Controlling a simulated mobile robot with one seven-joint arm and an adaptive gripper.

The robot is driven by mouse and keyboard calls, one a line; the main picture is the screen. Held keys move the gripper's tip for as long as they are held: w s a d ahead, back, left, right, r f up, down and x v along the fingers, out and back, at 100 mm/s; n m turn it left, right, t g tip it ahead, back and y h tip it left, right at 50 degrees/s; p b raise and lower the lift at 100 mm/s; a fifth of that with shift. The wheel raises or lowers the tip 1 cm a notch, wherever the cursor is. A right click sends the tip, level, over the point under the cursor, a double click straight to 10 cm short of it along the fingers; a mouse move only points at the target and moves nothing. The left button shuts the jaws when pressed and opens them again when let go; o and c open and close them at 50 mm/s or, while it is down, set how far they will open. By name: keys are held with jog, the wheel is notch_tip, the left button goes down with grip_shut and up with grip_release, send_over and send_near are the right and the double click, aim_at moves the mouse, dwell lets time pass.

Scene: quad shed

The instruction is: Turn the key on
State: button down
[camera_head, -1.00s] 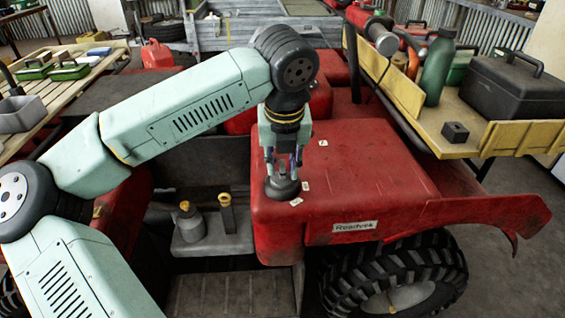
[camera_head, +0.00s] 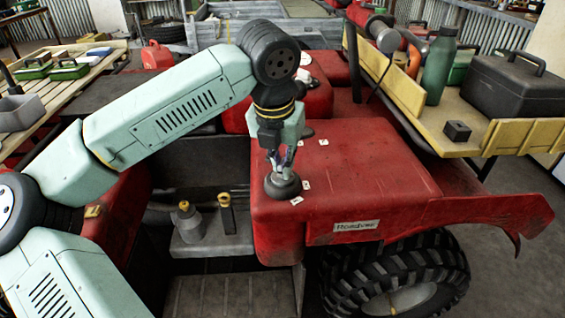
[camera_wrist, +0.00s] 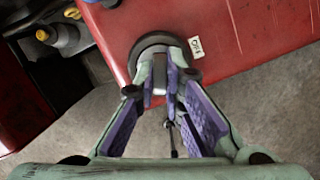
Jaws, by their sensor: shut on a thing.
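A round dark key switch (camera_head: 282,188) sits on the front left corner of the red vehicle body (camera_head: 350,180). Its dark ring also shows in the wrist view (camera_wrist: 149,42). My gripper (camera_head: 284,171) points down over the switch. In the wrist view, the fingertips (camera_wrist: 164,76) are closed on the grey key (camera_wrist: 159,73), which stands at the switch. The fingers hide much of the key and the switch face. Small white labels lie around the switch; one label (camera_wrist: 196,47) is close beside it in the wrist view, its text hard to read.
A yellow-edged cargo bed (camera_head: 470,140) at the right holds a green bottle (camera_head: 440,65) and a black toolbox (camera_head: 515,88). A grey bottle (camera_head: 188,222) stands in the footwell at the left. A wooden table (camera_head: 60,95) is at the far left.

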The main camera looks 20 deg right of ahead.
jog(key=shift+d, duration=0.1)
jog(key=m, duration=0.3)
jog(key=shift+m+g+h, duration=0.3)
jog(key=shift+g, duration=0.1)
jog(key=shift+m, duration=0.7)
jog(key=shift+s+m+g, duration=0.1)
jog(key=shift+m+g, duration=0.3)
jog(key=shift+m, duration=0.8)
jog(key=c, duration=1.7)
grip_release()
jog(key=shift+r, duration=0.1)
